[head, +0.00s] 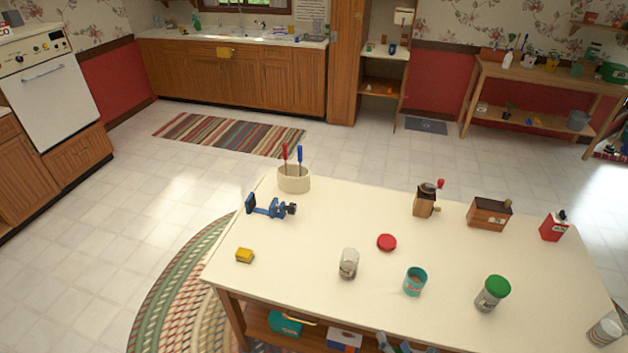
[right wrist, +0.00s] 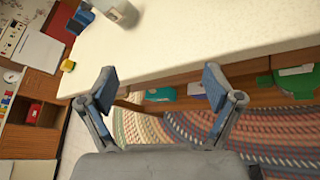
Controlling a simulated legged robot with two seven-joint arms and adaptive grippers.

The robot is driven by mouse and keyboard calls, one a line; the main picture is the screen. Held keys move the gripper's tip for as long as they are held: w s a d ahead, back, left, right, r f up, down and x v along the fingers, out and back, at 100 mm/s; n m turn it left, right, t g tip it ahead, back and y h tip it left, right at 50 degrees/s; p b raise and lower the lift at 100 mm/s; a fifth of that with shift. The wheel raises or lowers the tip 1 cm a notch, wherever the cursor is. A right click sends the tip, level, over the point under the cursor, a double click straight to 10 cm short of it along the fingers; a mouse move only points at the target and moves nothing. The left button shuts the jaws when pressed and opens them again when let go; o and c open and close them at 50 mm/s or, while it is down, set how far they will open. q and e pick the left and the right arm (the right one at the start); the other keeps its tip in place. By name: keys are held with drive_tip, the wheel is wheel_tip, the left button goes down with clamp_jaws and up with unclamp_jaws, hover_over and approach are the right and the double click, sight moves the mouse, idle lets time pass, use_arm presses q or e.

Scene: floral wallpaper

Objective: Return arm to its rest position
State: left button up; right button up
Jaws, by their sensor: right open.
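My right gripper (right wrist: 161,88) is open in the right wrist view, its two blue-grey fingers spread wide with nothing between them. It points toward the edge of the cream table top (right wrist: 200,30), and the wooden shelf under the table shows beyond the fingers. In the head view only blue-grey tips of the right gripper (head: 403,346) show at the bottom edge, in front of the table's lower shelf. The rest of my right arm is out of the head view. My left gripper is not in either view.
The table top (head: 330,215) holds a glass jar (head: 348,264), teal can (head: 414,282), green-lidded jar (head: 492,293), red lid (head: 386,242), yellow block (head: 244,256), blue clamp-like tool (head: 268,207) and utensil crock (head: 293,180). A braided rug (head: 165,295) lies left; floor there is open.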

drive_tip(key=s+f+m+g+h, duration=0.15)
drive_tip(key=s+m+g, duration=0.25)
drive_tip(key=s+m, duration=0.4)
drive_tip(key=s+a+f+m+g, duration=0.1)
drive_tip(key=s+f+m+g, duration=0.15)
drive_tip(key=s+m, duration=0.6)
drive_tip(key=s+f+m+g, duration=0.1)
drive_tip(key=s+m+g, duration=0.3)
drive_tip(key=m, duration=0.8)
wheel_tip(320, 180, down, 18)
drive_tip(key=g, duration=0.1)
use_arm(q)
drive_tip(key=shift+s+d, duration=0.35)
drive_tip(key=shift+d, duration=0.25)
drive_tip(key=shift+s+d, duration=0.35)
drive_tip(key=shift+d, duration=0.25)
use_arm(e)
drive_tip(key=s+d+f, duration=0.1)
drive_tip(key=s+f, duration=0.5)
drive_tip(key=f, duration=0.3)
drive_tip(key=s+d+f+n+g, duration=0.1)
drive_tip(key=s+f, duration=0.5)
drive_tip(key=f, duration=0.4)
drive_tip(key=shift+s+f, duration=0.2)
drive_tip(key=shift+s, duration=0.2)
